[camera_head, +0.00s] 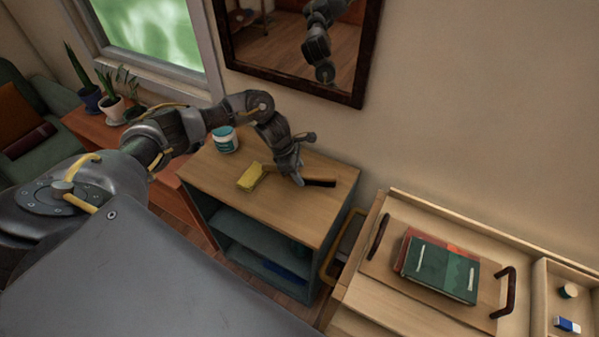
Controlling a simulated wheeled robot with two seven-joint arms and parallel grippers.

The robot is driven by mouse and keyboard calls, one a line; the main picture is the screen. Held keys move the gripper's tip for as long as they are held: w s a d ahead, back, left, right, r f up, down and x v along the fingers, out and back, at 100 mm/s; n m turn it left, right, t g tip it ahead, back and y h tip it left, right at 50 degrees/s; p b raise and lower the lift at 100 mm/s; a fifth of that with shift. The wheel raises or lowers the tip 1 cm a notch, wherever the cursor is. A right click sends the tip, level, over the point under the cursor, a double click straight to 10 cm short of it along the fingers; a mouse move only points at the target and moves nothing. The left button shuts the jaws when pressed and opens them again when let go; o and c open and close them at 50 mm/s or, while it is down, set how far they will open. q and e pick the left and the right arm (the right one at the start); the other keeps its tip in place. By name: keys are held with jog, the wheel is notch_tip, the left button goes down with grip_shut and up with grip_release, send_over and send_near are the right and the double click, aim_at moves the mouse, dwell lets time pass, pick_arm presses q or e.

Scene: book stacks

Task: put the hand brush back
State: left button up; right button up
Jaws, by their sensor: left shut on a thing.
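The hand brush (321,183) has a dark strip and lies low at the wooden top of a small shelf unit (265,205). My left gripper (299,181) reaches down over the top and is shut on the brush at its left end. The gripper hides part of the brush, and I cannot tell whether the brush touches the wood. My right gripper is not in view.
A yellow block, perhaps a sponge, (250,177) and a teal-and-white jar (225,139) stand left of the gripper. A framed mirror (362,90) hangs behind. At right, a tray (390,272) holds stacked books (440,268). Potted plants (114,108) stand at left.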

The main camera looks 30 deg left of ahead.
pick_arm(q)
jog(key=o, duration=0.9)
jog(key=shift+o, duration=0.2)
jog(key=shift+r+p, duration=0.15)
jog(key=shift+p, duration=0.15)
jog(key=b+v, duration=0.3)
jog(key=v, duration=0.8)
jog(key=shift+a+r, duration=0.2)
jog(key=shift+r, duration=0.25)
jog(key=shift+s+f, duration=0.1)
jog(key=shift+s, duration=0.05)
